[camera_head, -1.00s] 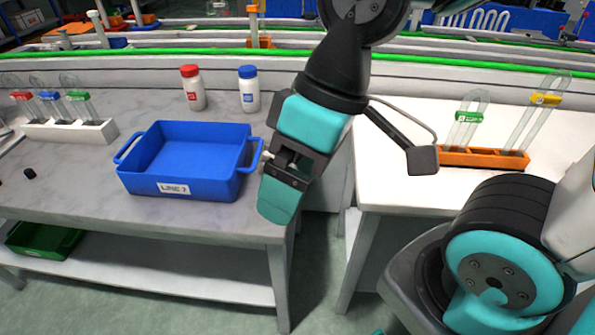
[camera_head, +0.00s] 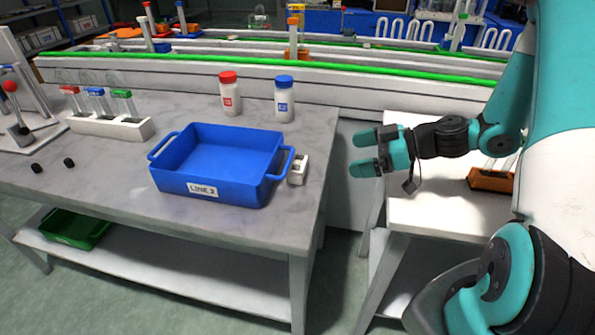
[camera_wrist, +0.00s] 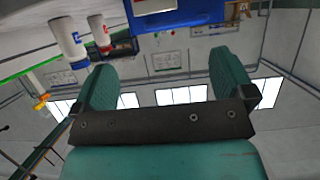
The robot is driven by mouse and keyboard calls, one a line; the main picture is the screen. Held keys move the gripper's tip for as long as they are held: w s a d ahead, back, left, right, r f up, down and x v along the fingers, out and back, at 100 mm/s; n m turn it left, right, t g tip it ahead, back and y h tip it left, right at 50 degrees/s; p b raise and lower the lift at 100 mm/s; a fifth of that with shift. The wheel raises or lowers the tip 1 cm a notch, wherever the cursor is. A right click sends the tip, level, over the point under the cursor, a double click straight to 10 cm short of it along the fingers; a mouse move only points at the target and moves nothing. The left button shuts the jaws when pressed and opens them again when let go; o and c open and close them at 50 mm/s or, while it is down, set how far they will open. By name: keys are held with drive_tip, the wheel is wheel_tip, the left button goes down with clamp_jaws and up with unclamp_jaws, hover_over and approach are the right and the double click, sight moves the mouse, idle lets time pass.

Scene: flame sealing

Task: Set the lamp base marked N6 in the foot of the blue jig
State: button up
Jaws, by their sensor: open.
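My gripper (camera_head: 358,153) is open at the left edge of the right table, its fingers pointing left over the gap between the tables. In the wrist view its two fingers (camera_wrist: 165,78) stand wide apart with nothing between them. A post with a small blue foot (camera_head: 162,47), possibly the blue jig, stands far back on the conveyor at the left. I see no mark N6 and cannot pick out the lamp base. A small white block (camera_head: 298,170) with dark openings stands beside the blue tray; its mark is unreadable.
The blue tray (camera_head: 189,183) stands on the left table. Behind it are a red-capped bottle (camera_head: 230,96) and a blue-capped bottle (camera_head: 284,100). A white rack (camera_head: 140,129) holds tubes at the left. An orange rack (camera_head: 490,181) stands on the right table. A gap separates the tables.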

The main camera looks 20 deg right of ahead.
sight(297, 163)
drive_tip(key=p+x, duration=0.1)
drive_tip(key=x, duration=1)
drive_tip(key=shift+a+p, duration=0.15)
drive_tip(key=shift+p, duration=0.15)
drive_tip(key=shift+w+d+p+x, duration=0.15)
drive_tip(key=shift+p+x, duration=0.2)
drive_tip(key=shift+x, duration=1.1)
drive_tip(key=shift+w+d+p+x, duration=0.1)
drive_tip(key=shift+w+p+x, duration=0.15)
drive_tip(key=shift+x, duration=1.2)
drive_tip(key=shift+s, duration=0.1)
drive_tip(key=c, duration=1.1)
drive_tip(key=shift+o, duration=0.2)
